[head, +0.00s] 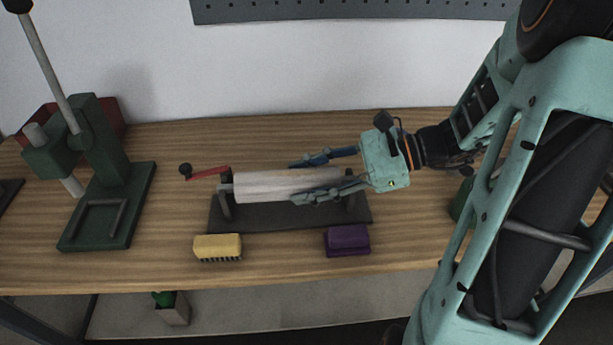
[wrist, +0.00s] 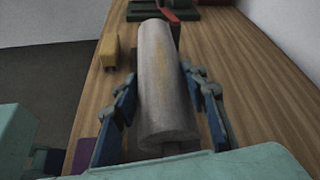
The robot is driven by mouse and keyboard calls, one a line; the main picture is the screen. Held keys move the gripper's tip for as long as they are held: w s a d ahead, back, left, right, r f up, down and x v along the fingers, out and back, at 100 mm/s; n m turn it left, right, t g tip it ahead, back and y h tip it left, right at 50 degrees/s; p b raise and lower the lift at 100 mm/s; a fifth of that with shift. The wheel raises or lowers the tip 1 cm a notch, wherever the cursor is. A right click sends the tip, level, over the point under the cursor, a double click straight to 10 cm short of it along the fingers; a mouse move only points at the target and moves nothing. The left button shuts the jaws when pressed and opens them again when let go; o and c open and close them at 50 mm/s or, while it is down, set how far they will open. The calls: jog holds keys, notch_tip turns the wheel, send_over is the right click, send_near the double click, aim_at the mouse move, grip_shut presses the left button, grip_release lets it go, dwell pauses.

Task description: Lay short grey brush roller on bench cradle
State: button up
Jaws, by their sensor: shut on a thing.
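The grey brush roller (head: 268,186) lies level over the bench cradle (head: 290,222), a dark base with an upright at each end. The roller also fills the middle of the wrist view (wrist: 165,85), pale grey with a faint yellowish patch. My gripper (head: 308,180) reaches in from the right, its blue fingers on both sides of the roller's right part, and is shut on it. It also shows in the wrist view (wrist: 165,112), one finger on each side. The roller's right end is partly hidden by my gripper, and I cannot tell whether the roller bears on the uprights.
A red crank (head: 208,174) with a black knob sticks out left of the cradle. A yellow brush block (head: 217,246) and a purple block (head: 347,240) lie in front. A green lever press (head: 100,190) stands at left. Bare wood bench shows between them.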

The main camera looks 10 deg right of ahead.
jog(key=o, duration=1.4)
jog(key=shift+o, duration=0.2)
jog(key=v, duration=1.2)
jog(key=shift+f, duration=0.1)
